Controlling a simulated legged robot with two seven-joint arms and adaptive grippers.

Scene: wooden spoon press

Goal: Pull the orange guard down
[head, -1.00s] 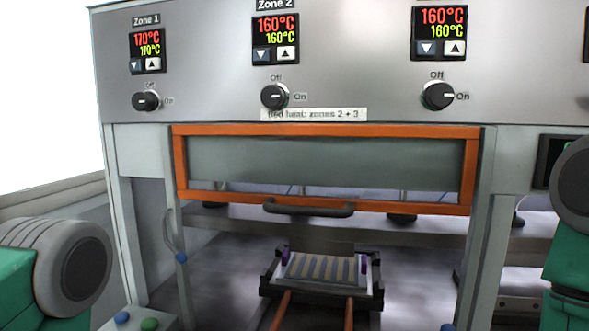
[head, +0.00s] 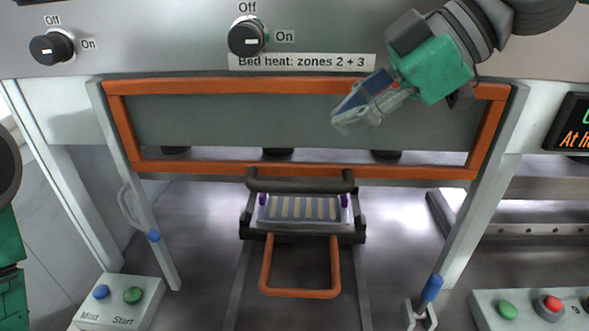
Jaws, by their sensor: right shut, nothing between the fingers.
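The orange guard (head: 400,171) is a rectangular orange frame around a grey panel, raised across the press opening in the head view. A dark bar handle (head: 300,184) runs along its lower edge. My right gripper (head: 350,115) is in front of the panel, right of its middle and above the handle. It is shut and empty, its fingers pointing down and left. It covers part of the guard's top rail. It is apart from the handle. My left gripper is not in view; only part of my left arm shows at the left edge.
Below the guard a tray (head: 247,220) with striped pieces and an orange loop handle (head: 301,293) sits in the opening. Button boxes stand at lower left (head: 118,308) and lower right (head: 525,318). Grey posts flank the guard. Knobs line the panel above.

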